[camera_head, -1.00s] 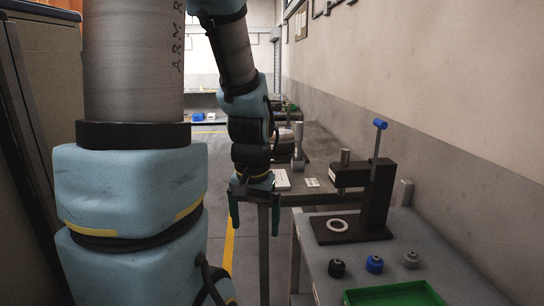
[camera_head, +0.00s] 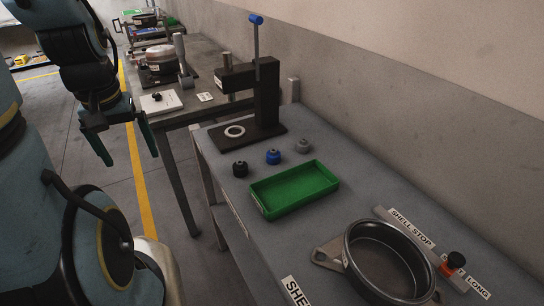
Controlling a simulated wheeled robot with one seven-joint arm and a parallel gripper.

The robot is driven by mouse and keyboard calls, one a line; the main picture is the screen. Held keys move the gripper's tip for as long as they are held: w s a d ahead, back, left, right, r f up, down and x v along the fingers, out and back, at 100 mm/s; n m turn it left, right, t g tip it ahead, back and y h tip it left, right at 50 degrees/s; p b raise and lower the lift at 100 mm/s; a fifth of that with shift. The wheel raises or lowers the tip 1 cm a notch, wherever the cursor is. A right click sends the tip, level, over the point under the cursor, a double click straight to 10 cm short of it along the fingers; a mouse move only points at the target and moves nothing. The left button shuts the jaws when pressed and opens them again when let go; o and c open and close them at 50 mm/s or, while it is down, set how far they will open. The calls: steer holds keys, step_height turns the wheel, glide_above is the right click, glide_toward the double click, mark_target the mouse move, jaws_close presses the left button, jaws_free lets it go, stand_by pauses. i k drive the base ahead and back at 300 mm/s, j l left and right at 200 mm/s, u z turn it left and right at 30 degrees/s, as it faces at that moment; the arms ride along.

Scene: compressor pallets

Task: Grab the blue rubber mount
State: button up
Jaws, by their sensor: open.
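The blue rubber mount (camera_head: 273,157) is a small round piece on the grey bench. It stands between a black mount (camera_head: 240,169) on its left and a grey mount (camera_head: 302,146) on its right. My gripper (camera_head: 130,158) has two green-tipped fingers spread apart, with nothing between them. It hangs pointing down over the floor, left of the bench and well apart from the mounts.
A green tray (camera_head: 295,190) lies in front of the mounts. A black press (camera_head: 258,100) with a blue-knobbed lever stands behind them, a pale ring (camera_head: 235,131) on its base. A metal shell (camera_head: 388,262) sits nearer on the bench (camera_head: 340,205). The wall bounds the right.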

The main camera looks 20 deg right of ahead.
mark_target(273, 155)
steer(key=i+j+z, duration=0.3)
steer(key=j+z, duration=0.35)
steer(key=i+j+z, duration=0.15)
steer(key=j+z, duration=0.5)
